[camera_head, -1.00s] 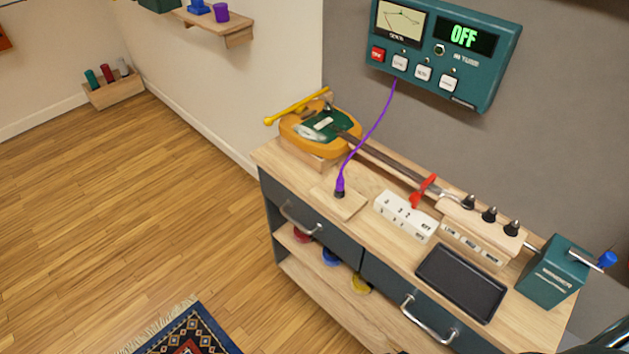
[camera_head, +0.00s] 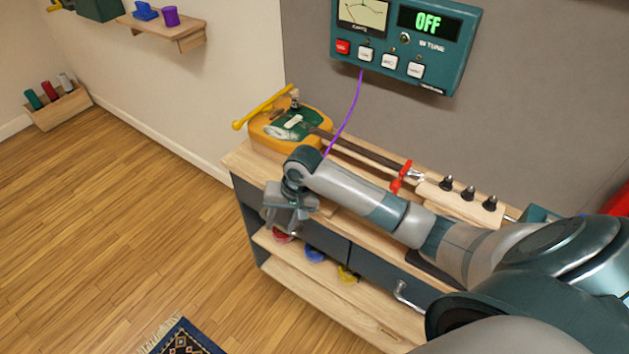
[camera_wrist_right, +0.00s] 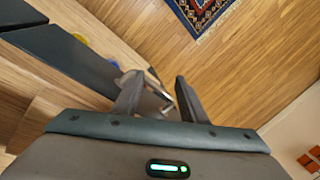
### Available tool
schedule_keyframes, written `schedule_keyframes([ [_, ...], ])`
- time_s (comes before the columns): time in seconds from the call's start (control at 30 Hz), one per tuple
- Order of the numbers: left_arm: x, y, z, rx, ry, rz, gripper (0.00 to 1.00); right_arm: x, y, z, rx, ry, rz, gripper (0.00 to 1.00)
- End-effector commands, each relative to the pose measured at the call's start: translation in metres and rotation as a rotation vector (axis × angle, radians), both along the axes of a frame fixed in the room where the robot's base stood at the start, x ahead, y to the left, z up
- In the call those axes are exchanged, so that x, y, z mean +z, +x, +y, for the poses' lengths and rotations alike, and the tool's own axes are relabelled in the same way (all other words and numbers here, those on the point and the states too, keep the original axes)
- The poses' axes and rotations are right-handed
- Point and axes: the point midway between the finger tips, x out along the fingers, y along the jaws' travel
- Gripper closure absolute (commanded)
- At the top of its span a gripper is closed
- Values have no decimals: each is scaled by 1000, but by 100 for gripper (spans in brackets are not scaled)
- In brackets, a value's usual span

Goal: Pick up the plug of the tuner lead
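The purple tuner lead (camera_head: 345,122) hangs from the teal tuner box (camera_head: 405,68) on the wall, whose display reads OFF. The lead runs down behind my right arm, which hides its plug. My right gripper (camera_head: 285,224) is at the front edge of the bench's left part, in front of the drawers. In the right wrist view the right gripper's two fingers (camera_wrist_right: 156,84) stand apart with nothing held between them. A metal drawer handle shows beyond them. My left gripper is not in view.
The orange guitar (camera_head: 282,124) lies along the back of the wooden bench (camera_head: 238,160). A red clamp (camera_head: 402,177) and several black knobs (camera_head: 468,194) are to the right. My arm covers the bench middle. The floor (camera_head: 130,210) at left is clear.

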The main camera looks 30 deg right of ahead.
Motion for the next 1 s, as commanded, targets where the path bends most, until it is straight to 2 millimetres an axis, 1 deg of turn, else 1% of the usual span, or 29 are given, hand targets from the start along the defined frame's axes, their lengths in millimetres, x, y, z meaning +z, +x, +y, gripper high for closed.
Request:
schedule_keyframes([
  [0.03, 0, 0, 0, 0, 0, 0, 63, 21, 10, -7, -27, -5, 6, 61],
  [0.13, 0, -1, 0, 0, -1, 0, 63, 57, 20, -19, -97, -9, 41, 61],
  [0.27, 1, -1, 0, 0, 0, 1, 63, 103, 28, -36, -191, -24, 87, 61],
  [0.3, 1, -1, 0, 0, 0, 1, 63, 118, 29, -42, -223, -30, 101, 61],
  [0.47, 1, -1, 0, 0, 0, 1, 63, 182, 28, -70, -367, -67, 157, 61],
  [0.5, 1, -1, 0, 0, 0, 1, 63, 197, 27, -78, -403, -77, 170, 61],
  [0.6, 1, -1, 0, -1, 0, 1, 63, 231, 20, -94, -492, -102, 200, 61],
  [0.7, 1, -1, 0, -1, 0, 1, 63, 257, 13, -108, -564, -124, 223, 61],
  [0.8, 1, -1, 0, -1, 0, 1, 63, 274, 7, -116, -611, -138, 238, 61],
  [0.9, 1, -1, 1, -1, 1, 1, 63, 281, 4, -120, -636, -144, 245, 61],
  [1.0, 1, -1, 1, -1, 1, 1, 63, 283, 3, -121, -642, -147, 249, 61],
])
